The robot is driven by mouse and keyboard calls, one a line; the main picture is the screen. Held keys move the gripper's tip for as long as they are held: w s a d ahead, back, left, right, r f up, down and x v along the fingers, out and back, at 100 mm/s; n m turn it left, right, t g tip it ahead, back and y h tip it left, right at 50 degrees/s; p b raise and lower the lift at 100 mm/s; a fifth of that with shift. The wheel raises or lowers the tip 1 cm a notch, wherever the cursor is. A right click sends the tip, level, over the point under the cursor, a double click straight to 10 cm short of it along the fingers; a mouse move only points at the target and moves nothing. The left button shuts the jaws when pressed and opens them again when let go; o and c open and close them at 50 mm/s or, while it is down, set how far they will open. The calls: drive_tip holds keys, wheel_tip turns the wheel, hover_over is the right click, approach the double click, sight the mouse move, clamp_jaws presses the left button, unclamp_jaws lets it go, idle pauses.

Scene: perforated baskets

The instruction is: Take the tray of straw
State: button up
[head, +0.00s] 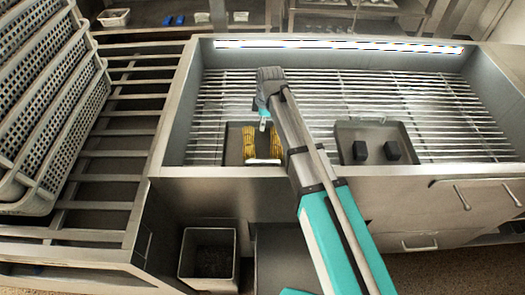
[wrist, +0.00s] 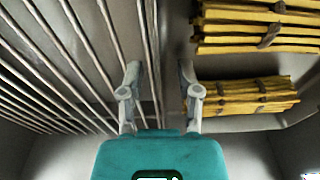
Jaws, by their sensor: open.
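The tray of straw (head: 233,144) is a dark, shallow tray on the metal bars, near the front wall of the basin. It holds two yellow straw bundles (head: 249,140) with dark ties. In the wrist view the straw bundles (wrist: 240,95) lie at the right, on the grey tray (wrist: 176,30). My gripper (wrist: 158,85) is open, and its two fingers are spread near the tray's side edge, left of the straw. In the head view my gripper (head: 263,122) is over the tray's back part. I cannot tell whether the fingers touch the tray.
A second dark tray (head: 347,133) with two black cubes (head: 376,151) sits to the right on the bars. The steel basin's front wall (head: 225,171) stands close to the straw tray. Stacked perforated baskets (head: 45,110) are at the left. A square bin (head: 208,262) is below.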

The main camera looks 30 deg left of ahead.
idle(0.3)
clamp_jaws()
drive_tip(key=shift+r, duration=0.2)
idle(0.4)
wheel_tip(320, 180, up, 10)
drive_tip(key=p, duration=1)
drive_tip(key=shift+f, duration=0.2)
idle(0.4)
